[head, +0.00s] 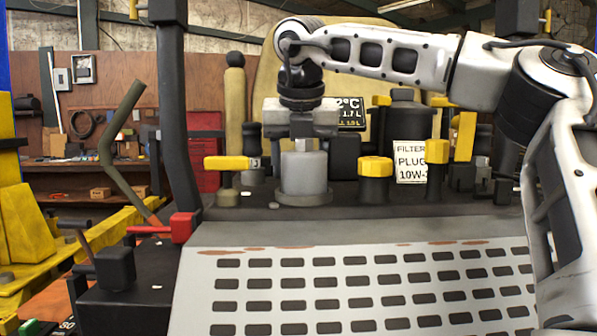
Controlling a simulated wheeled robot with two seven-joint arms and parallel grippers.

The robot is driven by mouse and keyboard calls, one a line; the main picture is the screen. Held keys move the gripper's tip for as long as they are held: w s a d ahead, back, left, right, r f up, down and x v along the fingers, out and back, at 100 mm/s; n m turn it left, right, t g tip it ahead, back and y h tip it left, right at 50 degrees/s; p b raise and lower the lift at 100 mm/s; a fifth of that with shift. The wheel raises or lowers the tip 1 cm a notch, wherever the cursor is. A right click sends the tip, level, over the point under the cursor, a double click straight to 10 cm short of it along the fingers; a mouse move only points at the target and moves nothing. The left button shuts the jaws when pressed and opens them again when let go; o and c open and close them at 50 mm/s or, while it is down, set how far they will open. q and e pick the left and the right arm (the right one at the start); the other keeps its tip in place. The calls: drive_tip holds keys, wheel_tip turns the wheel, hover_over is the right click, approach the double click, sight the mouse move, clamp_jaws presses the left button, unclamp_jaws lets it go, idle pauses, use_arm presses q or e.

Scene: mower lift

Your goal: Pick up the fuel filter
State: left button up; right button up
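A light grey cylinder with a hex top, which looks like the fuel filter (303,178), stands upright on a round grey base on the dark deck. My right gripper (302,130) points down directly above it. My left gripper is not in view.
A yellow-capped black knob (375,180) stands close right of the cylinder, and a yellow-handled lever (228,170) stands to its left. A paper label (410,162) and a black canister (403,115) are further right. A red lever (180,228) is at left. The slotted plate (360,262) in front is clear.

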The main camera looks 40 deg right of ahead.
drive_tip(key=c, duration=1.1)
drive_tip(key=shift+o, duration=0.2)
drive_tip(key=shift+r, duration=0.2)
